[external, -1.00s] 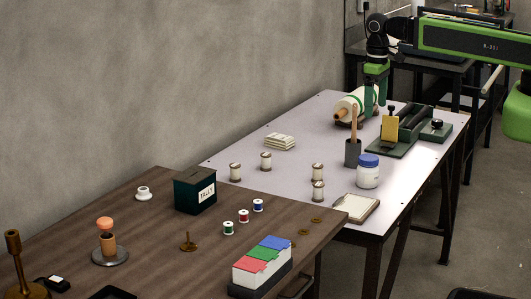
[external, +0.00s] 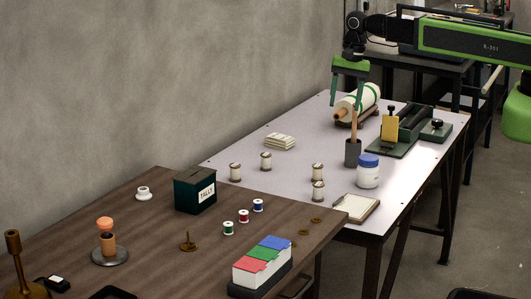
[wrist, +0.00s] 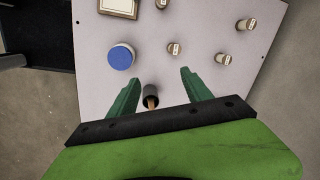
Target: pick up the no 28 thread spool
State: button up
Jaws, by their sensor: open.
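Several pale spools with dark ends stand upright on the light table: one (external: 235,172) at left, one (external: 265,161) behind it, one (external: 317,172) farther right and one (external: 318,191) in front of that. I cannot read a number on any, so I cannot tell which is no 28. My gripper (external: 347,103) is open and empty, above the table's far end near the cloth roll. In the wrist view, spools (wrist: 174,48), (wrist: 223,59) and (wrist: 247,24) lie beyond my open fingertips (wrist: 161,76), with another (wrist: 161,3) cut by the top edge.
A dark cup (external: 352,153) with a brown-handled tool stands below my gripper, beside a blue-lidded jar (external: 367,172). A clipboard-like pad (external: 357,207) lies in front. Folded cloths (external: 280,142) lie behind the spools. Small coloured reels (external: 243,216) stand on the brown table.

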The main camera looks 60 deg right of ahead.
aim_at(235, 165)
jog(key=w+a+f+m+t+y+b, duration=0.1)
jog(key=w+a+f+m+b, duration=0.2)
jog(key=w, duration=0.5)
jog(key=w+a+m+y+b, duration=0.1)
jog(key=w+a+m, duration=0.2)
jog(key=w+m, duration=0.35)
jog(key=w+a+f+m+t+y+b, duration=0.1)
jog(key=w+a+f+m+b, duration=0.15)
jog(key=w, duration=0.75)
jog(key=b+x, duration=0.4)
jog(key=a+b+x, duration=0.1)
jog(key=b+x, duration=0.2)
jog(key=x, duration=0.1)
jog(key=b+x, duration=0.4)
jog(key=x, duration=0.1)
jog(key=shift+s+a+r+b, duration=0.1)
jog(key=shift+s+a+b, duration=0.15)
jog(key=shift+s+b, duration=0.05)
jog(key=shift+w+a+f, duration=0.1)
jog(key=shift+f, duration=0.15)
jog(key=shift+r+g, duration=0.1)
jog(key=shift+g, duration=0.2)
jog(key=b+x, duration=0.5)
jog(key=shift+w, duration=0.1)
grip_shut()
